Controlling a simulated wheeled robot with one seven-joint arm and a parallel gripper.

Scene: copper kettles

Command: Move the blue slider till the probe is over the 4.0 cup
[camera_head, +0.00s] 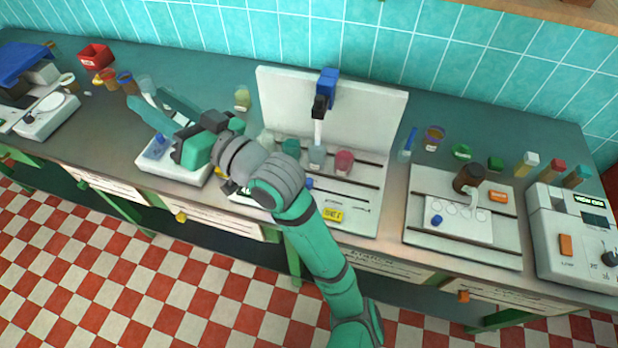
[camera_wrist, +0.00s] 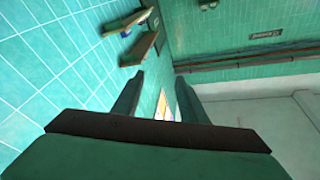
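The blue slider (camera_head: 328,84) sits at the top of the white upright panel (camera_head: 375,104) at the centre of the bench. A black holder (camera_head: 320,107) and a pale probe (camera_head: 318,130) hang below it. The probe is above or in a grey-blue cup (camera_head: 317,156); I cannot tell which. A red cup (camera_head: 345,161) stands to its right, a teal cup (camera_head: 290,147) to its left, and a pale cup (camera_head: 267,139) further left. Cup labels are unreadable. My gripper (camera_head: 148,101) is open and empty, well left of the slider; its parted fingers show in the wrist view (camera_wrist: 157,92).
My arm crosses the front left of the probe station, hiding part of its base. A small white device (camera_head: 180,174) lies under my gripper. Jars (camera_head: 126,83) stand left of it. A tray with a brown bottle (camera_head: 468,178) and a meter (camera_head: 575,240) are at right.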

